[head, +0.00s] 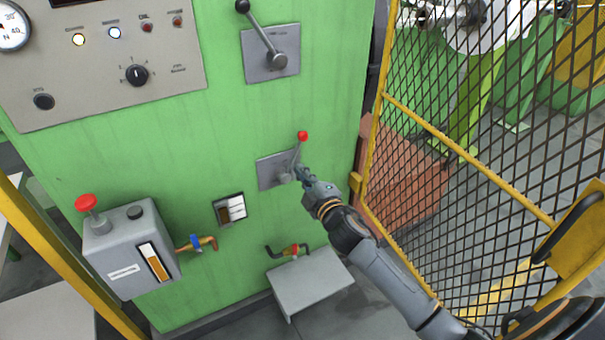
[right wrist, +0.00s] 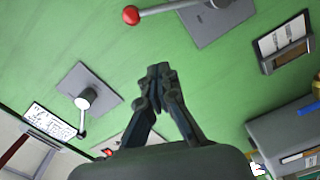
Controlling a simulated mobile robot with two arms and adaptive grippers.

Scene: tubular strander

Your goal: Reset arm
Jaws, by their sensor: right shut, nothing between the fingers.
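A lever with a red knob (head: 302,136) stands on a grey plate (head: 268,171) on the green cabinet, its rod pointing up and slightly right. My right gripper (head: 301,173) is just right of the lever's base in the head view. In the right wrist view, the red knob (right wrist: 131,15) and its rod lie above my right gripper (right wrist: 158,72). Its fingers are shut together with nothing between them, and they look apart from the rod. My left gripper is out of view.
A black-knobbed lever (head: 262,38) sits higher on the cabinet. A control panel (head: 90,95) is at upper left, a grey box with a red button (head: 86,203) at lower left. A yellow-framed mesh gate (head: 470,160) stands close to my right arm. A grey step (head: 310,283) is below.

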